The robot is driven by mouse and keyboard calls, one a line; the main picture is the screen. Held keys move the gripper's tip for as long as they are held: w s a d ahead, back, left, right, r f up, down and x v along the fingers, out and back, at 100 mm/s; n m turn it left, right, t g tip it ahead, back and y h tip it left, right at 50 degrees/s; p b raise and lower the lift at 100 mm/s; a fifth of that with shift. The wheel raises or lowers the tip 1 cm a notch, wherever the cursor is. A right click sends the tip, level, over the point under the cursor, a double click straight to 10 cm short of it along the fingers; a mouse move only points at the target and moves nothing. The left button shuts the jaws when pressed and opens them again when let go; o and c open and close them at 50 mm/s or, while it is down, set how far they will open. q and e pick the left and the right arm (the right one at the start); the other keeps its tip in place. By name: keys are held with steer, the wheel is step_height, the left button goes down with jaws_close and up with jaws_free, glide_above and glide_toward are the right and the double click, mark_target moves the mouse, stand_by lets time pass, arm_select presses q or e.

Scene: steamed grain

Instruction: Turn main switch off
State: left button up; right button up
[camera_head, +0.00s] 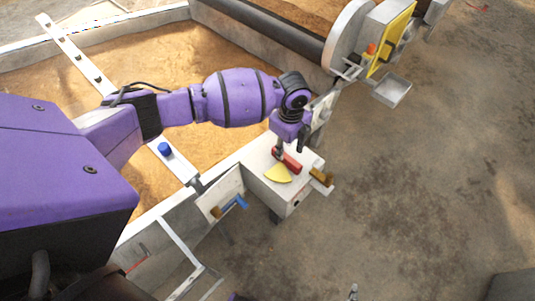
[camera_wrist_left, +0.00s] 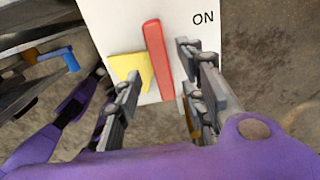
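The main switch is a red handle (camera_head: 287,160) on top of a pale box (camera_head: 258,168), beside a yellow plate (camera_head: 278,174). In the left wrist view the red handle (camera_wrist_left: 158,60) stands beside the yellow plate (camera_wrist_left: 130,72) on the white face, with the word ON to its right. My left gripper (camera_head: 290,150) is over the box at the handle and partly hides it. In the left wrist view its fingers (camera_wrist_left: 160,92) are apart, with the handle in the gap between them. I cannot tell if either finger touches it. A small grey tip at the head view's bottom edge may be my right gripper (camera_head: 353,293).
A blue handle (camera_head: 235,205) sticks out at the box's left, and a brown knob (camera_head: 322,175) at its right. A grain bed (camera_head: 185,60) with pale walls lies behind. A yellow panel (camera_head: 392,40) is at the upper right. The concrete floor at right is clear.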

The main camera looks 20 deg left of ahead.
arm_select(q)
step_height(320, 180, up, 7)
steer(key=shift+f, duration=0.1)
stand_by(0.6)
steer(key=w+d+r+n+t+h, duration=0.3)
steer(key=w+d+n+t+h, duration=0.3)
steer(key=d, duration=0.4)
steer(key=s+a+f+n+t+y+p, duration=0.1)
steer(key=s+a+f+n, duration=0.4)
steer(key=s, duration=0.7)
steer(key=s+a+f+n+y+p, duration=0.1)
steer(key=s+a+f+n, duration=0.4)
steer(key=s, duration=0.7)
steer(key=s+a+f+n+t+y+p, duration=0.1)
steer(key=s+a+f+n+y, duration=0.2)
steer(key=s, duration=1)
step_height(320, 180, down, 2)
steer(key=a+n, duration=0.2)
steer(key=shift+a+f+n+t+y+p, duration=0.15)
steer(key=shift+a+n+t+y+p, duration=0.15)
steer(key=shift+a+n, duration=0.1)
arm_select(e)
steer(key=r, duration=0.2)
steer(key=w+a+r, duration=0.1)
steer(key=shift+r, duration=0.1)
